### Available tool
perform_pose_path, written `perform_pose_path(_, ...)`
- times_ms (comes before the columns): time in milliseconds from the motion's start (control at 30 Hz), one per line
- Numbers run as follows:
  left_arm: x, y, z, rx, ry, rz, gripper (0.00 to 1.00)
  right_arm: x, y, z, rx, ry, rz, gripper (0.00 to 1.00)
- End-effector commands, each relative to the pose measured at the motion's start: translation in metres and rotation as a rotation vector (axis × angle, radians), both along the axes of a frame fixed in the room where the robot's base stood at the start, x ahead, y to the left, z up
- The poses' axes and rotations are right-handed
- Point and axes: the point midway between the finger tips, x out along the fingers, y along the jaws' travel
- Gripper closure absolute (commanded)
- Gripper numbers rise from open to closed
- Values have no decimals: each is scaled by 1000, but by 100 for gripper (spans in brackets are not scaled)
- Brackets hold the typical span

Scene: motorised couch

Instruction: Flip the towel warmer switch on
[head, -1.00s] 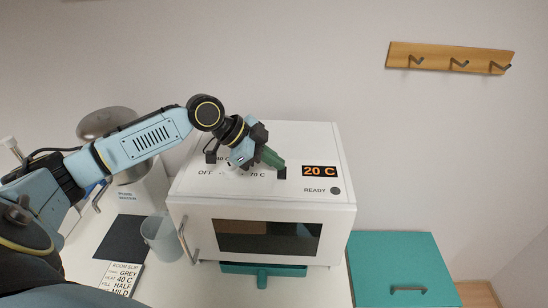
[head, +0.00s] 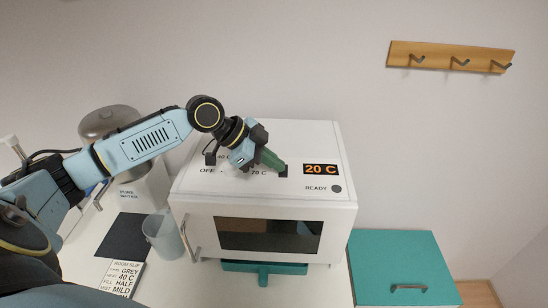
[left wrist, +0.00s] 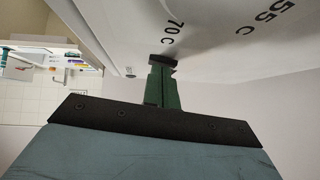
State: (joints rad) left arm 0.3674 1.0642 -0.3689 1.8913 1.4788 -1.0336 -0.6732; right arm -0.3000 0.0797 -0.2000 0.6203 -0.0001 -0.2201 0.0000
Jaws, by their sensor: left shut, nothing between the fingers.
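The towel warmer (head: 305,150) is a white box with a dark window in its front. Its top carries OFF, 40 C and 70 C marks and an orange display (head: 320,169) reading 20 C. My left gripper (head: 281,168) is shut and empty, its green fingers low over the top, left of the display. A small dark piece shows at the fingertips; I cannot tell whether it is the switch or the finger ends. In the left wrist view the fingertips (left wrist: 163,62) are close to the 70 C mark. My right gripper is not in view.
A READY lamp (head: 336,188) is dark grey. A translucent cup (head: 162,238), a printed card (head: 122,277) and a pure water unit (head: 140,190) stand left of the warmer. A teal cabinet (head: 400,262) is at the right, below a wooden hook rack (head: 450,58).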

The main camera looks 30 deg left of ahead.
Motion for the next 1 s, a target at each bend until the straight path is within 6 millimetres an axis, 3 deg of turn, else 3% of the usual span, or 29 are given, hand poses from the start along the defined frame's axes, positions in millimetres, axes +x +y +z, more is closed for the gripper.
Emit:
perform_pose_path(467,-2,-2,6,0,-4,0,100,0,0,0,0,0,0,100)
perform_pose_path(700,-7,-3,47,3,-8,1,100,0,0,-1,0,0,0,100)
perform_pose_path(1000,-39,36,86,6,-1,3,100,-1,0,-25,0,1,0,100)
